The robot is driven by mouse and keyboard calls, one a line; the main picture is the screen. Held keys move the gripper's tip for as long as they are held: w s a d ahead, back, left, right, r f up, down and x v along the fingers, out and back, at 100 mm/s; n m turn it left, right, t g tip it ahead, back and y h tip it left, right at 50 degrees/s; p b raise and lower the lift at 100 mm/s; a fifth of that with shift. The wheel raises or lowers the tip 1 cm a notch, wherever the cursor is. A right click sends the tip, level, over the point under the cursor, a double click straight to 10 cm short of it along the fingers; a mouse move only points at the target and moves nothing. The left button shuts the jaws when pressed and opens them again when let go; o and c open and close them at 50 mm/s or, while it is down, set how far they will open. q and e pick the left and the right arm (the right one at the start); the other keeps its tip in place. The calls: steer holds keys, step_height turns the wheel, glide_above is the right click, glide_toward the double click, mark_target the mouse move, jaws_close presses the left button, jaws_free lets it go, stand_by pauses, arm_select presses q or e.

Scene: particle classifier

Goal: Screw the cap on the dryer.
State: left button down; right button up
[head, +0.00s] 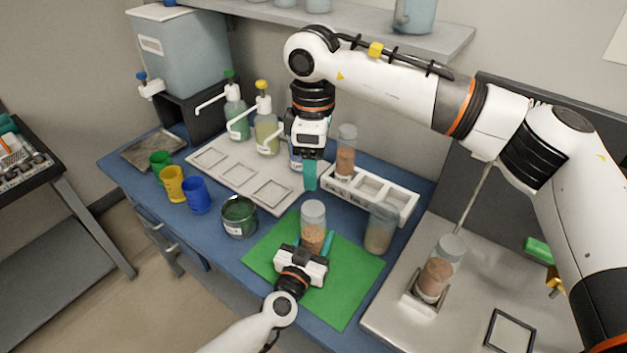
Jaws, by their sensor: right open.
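A clear cylinder with brown grains (313,218) stands upright on the green mat (352,282); it may be the dryer, but no label is readable. My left gripper (313,243) reaches in from the front, with one teal finger on each side of this cylinder, and looks shut on it. My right gripper (310,178) points down, open, above and behind the cylinder, near the left end of the white rack (402,203). I see nothing between its fingers, which show almost edge-on. I cannot make out a separate cap.
A similar cylinder (346,152) stands in the rack, another (380,228) right of the mat, another (437,268) on a stand at right. A dark green jar (239,216), coloured cups (172,183) and pump bottles (266,128) stand left. The mat's right front is clear.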

steer(key=shift+r, duration=0.7)
arm_select(q)
steer(key=c, duration=0.6)
jaws_free()
steer(key=shift+o, duration=0.2)
steer(key=shift+s, duration=0.1)
steer(key=v, duration=1)
steer(key=shift+s+a+f+p, duration=0.1)
steer(key=shift+s+a+p, duration=0.05)
steer(key=shift+p, duration=0.25)
steer(key=shift+v, duration=0.75)
arm_select(e)
steer(key=shift+r, duration=0.35)
